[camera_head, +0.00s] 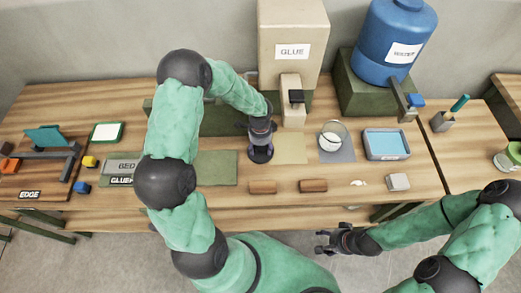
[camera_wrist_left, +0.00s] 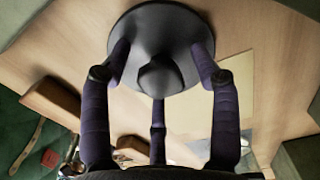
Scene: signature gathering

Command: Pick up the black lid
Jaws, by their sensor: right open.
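The dark grey-black round lid (camera_wrist_left: 150,30) fills the upper middle of the left wrist view, its rounded knob (camera_wrist_left: 160,76) facing the camera. In the head view the lid (camera_head: 260,154) lies on the wooden table below my left gripper (camera_head: 261,137). My left gripper (camera_wrist_left: 160,72) is open, its purple fingers spread around the knob with visible space between fingers and knob. The fingertips overlap the lid's disc; whether they touch it I cannot tell. My right gripper (camera_head: 332,240) is open and empty, low in front of the table's near edge.
Two brown blocks (camera_head: 262,187) (camera_head: 313,185) lie near the table's front edge. A glass jar (camera_head: 333,137), a blue tray (camera_head: 386,144) and a beige sheet (camera_head: 291,148) are to the right. The glue dispenser (camera_head: 292,88) and blue water tank (camera_head: 393,42) stand behind.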

